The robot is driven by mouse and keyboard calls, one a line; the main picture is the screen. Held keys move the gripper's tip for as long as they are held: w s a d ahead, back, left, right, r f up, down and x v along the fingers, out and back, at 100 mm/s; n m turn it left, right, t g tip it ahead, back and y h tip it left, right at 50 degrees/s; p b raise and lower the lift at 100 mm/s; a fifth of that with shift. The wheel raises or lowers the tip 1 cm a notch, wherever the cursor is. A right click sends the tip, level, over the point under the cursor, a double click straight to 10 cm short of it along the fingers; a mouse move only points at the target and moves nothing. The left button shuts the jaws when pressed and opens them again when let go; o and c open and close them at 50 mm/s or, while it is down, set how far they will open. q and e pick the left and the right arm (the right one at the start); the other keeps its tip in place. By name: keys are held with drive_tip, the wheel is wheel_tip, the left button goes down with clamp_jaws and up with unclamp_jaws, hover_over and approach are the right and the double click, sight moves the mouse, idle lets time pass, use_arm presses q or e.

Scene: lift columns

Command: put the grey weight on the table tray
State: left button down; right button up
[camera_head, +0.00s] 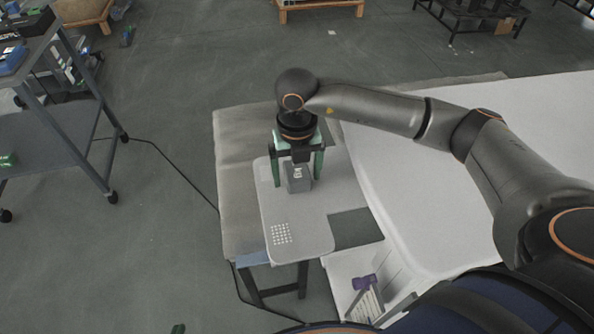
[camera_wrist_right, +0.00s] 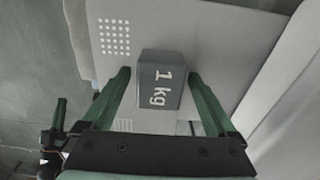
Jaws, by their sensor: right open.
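The grey weight (camera_head: 298,180), marked 1 kg, stands on the light grey table tray (camera_head: 308,234), toward its far half. It also shows in the right wrist view (camera_wrist_right: 160,82), with the tray (camera_wrist_right: 225,45) beneath and around it. My right gripper (camera_head: 297,182) is over the weight, pointing down, with its green fingers open on either side. In the right wrist view a gap shows between each finger and the weight.
The tray lies on a small table with a grey top (camera_head: 236,150). A large white surface (camera_head: 470,110) lies to the right. A bin with a purple-capped item (camera_head: 365,283) is below right. A shelved cart (camera_head: 50,130) stands at left, and a cable crosses the floor.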

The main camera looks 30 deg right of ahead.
sight(297, 170)
drive_tip(key=shift+r, duration=0.3)
wheel_tip(297, 170, up, 12)
drive_tip(key=shift+f, duration=0.15)
idle(0.4)
